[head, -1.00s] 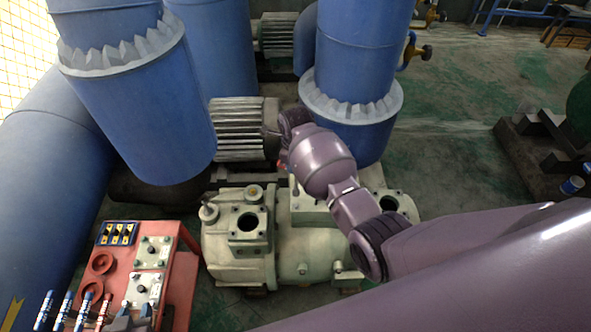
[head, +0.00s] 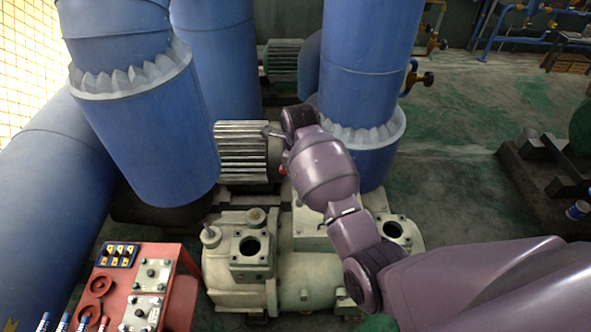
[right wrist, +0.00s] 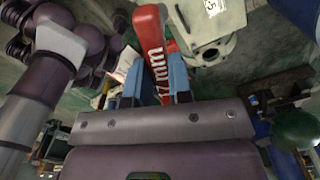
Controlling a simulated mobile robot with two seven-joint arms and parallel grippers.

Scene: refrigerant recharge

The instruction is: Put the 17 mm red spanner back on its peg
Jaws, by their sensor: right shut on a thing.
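The red spanner (right wrist: 154,50) with "17 mm" lettering on its handle is in the right wrist view. It stands up between the blue fingers of my right gripper (right wrist: 157,84), which is shut on it. In the head view my right wrist mostly hides the gripper; only a small red bit shows beside it near the ribbed motor. Blue-banded handles (head: 62,322) and a red handle (head: 102,323) are cut off at the bottom left. No empty peg can be made out. My left gripper is not in view.
A red console (head: 180,295) with knobs stands at the lower left. A pale green compressor (head: 235,270) lies below my right arm, with a ribbed motor (head: 240,150) behind it. Large blue pipes (head: 145,125) stand at left and centre. Open floor (head: 460,150) lies to the right.

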